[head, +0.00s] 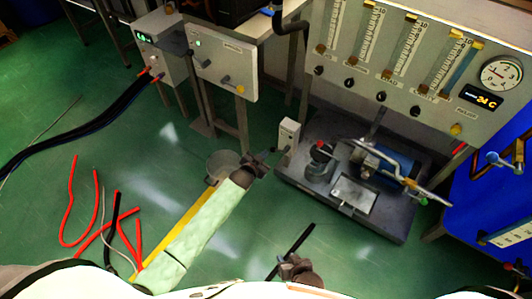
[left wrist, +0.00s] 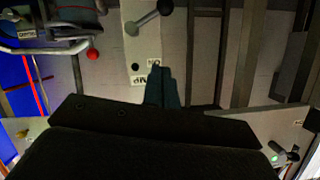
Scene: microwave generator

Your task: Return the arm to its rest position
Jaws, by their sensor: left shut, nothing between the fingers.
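My left arm, in a pale green sleeve, reaches up from the lower left in the head view. Its left gripper (head: 270,157) is shut and empty, just left of and below a small pale switch box (head: 289,132). I cannot tell from the head view whether they touch. In the left wrist view the dark shut fingers (left wrist: 163,88) point at a pale labelled panel (left wrist: 145,45) with a grey lever (left wrist: 148,20). My right gripper (head: 297,268) is low in the head view, a dark shape over the floor; its fingers are not clear.
A dark skid (head: 375,215) with a blue motor (head: 385,166) stands right of the left gripper. A flowmeter panel (head: 400,65) rises behind it. A grey control box (head: 224,68) is at the upper left. Red hoses (head: 70,205) lie on the green floor.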

